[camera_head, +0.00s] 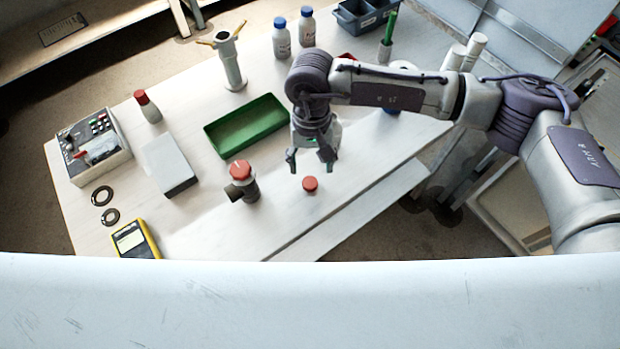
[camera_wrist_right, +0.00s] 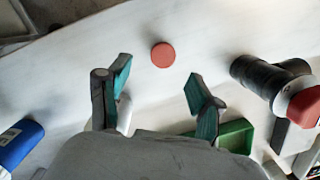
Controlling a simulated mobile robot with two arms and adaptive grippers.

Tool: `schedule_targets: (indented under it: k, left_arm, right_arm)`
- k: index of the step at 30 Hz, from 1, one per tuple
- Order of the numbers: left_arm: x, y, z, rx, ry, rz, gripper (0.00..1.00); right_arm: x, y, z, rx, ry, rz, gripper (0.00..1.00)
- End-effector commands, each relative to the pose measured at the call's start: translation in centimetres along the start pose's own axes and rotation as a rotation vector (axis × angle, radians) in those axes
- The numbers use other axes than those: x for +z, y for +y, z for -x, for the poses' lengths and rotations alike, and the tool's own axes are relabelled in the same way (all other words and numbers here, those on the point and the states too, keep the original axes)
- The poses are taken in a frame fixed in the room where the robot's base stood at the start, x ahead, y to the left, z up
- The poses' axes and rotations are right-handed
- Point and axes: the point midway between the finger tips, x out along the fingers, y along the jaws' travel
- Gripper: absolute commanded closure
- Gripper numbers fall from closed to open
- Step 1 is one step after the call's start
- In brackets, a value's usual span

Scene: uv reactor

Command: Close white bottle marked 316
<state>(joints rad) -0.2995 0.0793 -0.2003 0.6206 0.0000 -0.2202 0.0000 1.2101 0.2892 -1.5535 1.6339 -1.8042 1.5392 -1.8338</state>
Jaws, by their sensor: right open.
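My right gripper (camera_head: 309,164) points down over the right half of the table, open and empty. A round red cap (camera_head: 310,184) lies on the bare table just in front of its fingertips. In the right wrist view the red cap (camera_wrist_right: 162,55) shows just beyond the gap between the open fingers (camera_wrist_right: 157,75), apart from them. A white rounded thing (camera_wrist_right: 123,116) shows partly behind one finger there; I cannot tell whether it is the bottle. No label reading 316 is legible, and my right arm hides part of the table. My left gripper is out of view.
A dark fitting with a red top (camera_head: 243,182) stands left of the cap. A green tray (camera_head: 246,125) lies behind it. Two blue-capped bottles (camera_head: 282,40) (camera_head: 307,28) and a red-capped bottle (camera_head: 148,107) stand farther off. The table around the cap is clear.

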Motion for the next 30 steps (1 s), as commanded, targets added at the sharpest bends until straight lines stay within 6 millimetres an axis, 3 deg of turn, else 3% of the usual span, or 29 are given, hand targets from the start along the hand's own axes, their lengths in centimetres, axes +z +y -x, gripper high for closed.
schedule_targets:
  k: [9,15,19,30]
  left_arm:
    - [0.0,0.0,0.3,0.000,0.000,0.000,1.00]
    - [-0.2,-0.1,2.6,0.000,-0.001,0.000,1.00]
    - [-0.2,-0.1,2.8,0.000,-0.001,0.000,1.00]
    - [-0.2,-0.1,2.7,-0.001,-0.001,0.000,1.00]
  right_arm:
    - [0.1,-0.1,-0.2,0.000,-0.001,0.000,0.35]
    - [0.6,-0.4,-2.7,0.001,-0.004,-0.001,0.35]
    - [0.4,-0.3,-4.6,0.000,-0.001,-0.002,0.35]
    - [0.3,-0.3,-5.2,0.000,0.001,-0.001,0.35]
